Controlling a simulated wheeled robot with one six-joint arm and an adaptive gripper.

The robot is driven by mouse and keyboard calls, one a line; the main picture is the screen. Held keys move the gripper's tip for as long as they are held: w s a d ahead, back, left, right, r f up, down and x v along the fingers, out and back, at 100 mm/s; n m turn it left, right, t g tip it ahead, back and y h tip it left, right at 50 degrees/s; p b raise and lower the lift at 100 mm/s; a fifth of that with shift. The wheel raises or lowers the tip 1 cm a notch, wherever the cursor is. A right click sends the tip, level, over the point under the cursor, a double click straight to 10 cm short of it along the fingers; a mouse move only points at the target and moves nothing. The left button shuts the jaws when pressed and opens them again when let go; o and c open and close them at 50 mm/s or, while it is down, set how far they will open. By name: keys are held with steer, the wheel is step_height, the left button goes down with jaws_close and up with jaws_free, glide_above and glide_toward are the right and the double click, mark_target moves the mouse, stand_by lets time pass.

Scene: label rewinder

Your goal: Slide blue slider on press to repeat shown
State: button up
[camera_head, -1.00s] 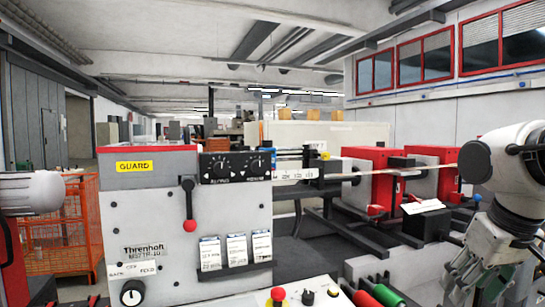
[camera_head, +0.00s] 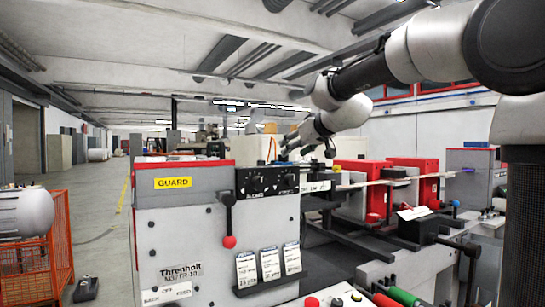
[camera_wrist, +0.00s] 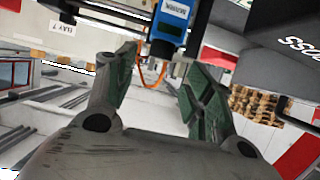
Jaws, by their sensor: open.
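My gripper (camera_head: 300,150) is raised behind and above the press (camera_head: 185,245) in the head view, with empty space between its fingers. In the wrist view my gripper (camera_wrist: 163,65) has its two green-lined fingers spread apart. A blue block (camera_wrist: 170,22) with a white label hangs beyond the fingertips, near the top of that view, between their lines. It appears apart from both fingers. An orange cable loops below it. A white marked strip (camera_head: 318,187) sits at the press's right. The blue slider's position against the marks cannot be read.
Several job cards (camera_head: 270,263) hang on the press front, beside a red-knobbed lever (camera_head: 229,242). Red units (camera_head: 363,182) stand to the right. A dark beam (camera_wrist: 275,50) fills the wrist view's upper right. A blue knob (camera_head: 456,203) stands far right.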

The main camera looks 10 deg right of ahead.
steer(key=x, duration=0.7)
steer(key=shift+w+a+f, duration=0.1)
steer(key=shift+w, duration=0.1)
steer(key=shift+c, duration=0.2)
